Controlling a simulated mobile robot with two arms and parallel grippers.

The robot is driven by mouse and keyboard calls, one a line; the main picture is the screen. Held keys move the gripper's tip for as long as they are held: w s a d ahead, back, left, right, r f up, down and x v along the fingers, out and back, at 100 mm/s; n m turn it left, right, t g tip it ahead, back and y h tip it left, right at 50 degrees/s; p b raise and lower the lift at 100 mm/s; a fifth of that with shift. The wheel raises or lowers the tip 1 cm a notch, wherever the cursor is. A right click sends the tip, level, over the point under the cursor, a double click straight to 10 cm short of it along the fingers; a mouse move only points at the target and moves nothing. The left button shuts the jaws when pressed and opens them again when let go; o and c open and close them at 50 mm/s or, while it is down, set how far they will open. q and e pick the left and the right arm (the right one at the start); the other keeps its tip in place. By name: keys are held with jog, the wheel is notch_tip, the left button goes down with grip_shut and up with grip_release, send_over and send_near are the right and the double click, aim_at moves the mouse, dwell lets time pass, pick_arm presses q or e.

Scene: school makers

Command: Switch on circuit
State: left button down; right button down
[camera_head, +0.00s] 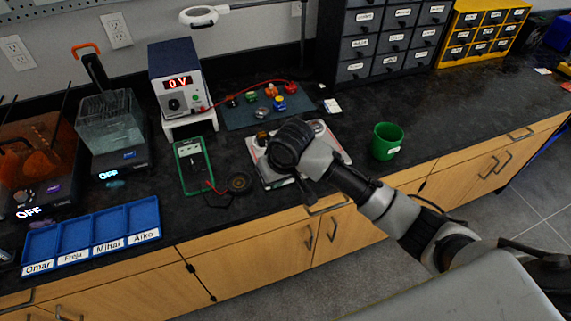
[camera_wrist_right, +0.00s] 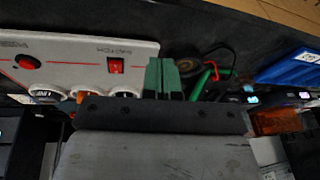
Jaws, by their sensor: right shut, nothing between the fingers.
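The white circuit panel (camera_head: 336,150) lies on the dark counter, partly hidden under my right arm in the head view. In the right wrist view the panel (camera_wrist_right: 70,49) shows a red rocker switch (camera_wrist_right: 116,66) under a printed label and a round red button (camera_wrist_right: 27,62) to its left, joined by a red line. My right gripper (camera_wrist_right: 163,80) has green fingertips, shut and empty, just right of the switch and apart from it in the picture. Whether the fingers touch the panel cannot be told. The power supply (camera_head: 181,88) reads 0 V. My left gripper is not in view.
A green multimeter (camera_head: 194,165) and a dark round part (camera_head: 239,183) lie left of the panel. A green cup (camera_head: 386,141) stands to the right. A dark mat (camera_head: 240,118) with colored parts lies behind. A blue tray (camera_head: 91,232) is at the front left.

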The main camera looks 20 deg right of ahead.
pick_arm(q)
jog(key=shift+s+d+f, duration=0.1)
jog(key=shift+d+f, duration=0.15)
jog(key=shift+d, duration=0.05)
pick_arm(e)
jog(key=w+d+r+m+h, duration=0.1)
jog(key=w+d+r, duration=0.3)
jog(key=r, duration=0.6)
jog(key=shift+w+d+m+h, duration=0.3)
jog(key=shift+w+d+h, duration=0.1)
jog(key=shift+w, duration=0.1)
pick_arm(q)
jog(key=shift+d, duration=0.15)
pick_arm(e)
jog(key=shift+f, duration=0.15)
jog(key=x, duration=0.8)
jog(key=s+x, duration=0.1)
jog(key=x, duration=0.3)
jog(key=shift+w+f, duration=0.1)
jog(key=shift+f, duration=0.2)
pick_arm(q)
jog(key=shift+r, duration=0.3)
pick_arm(e)
jog(key=shift+f, duration=0.7)
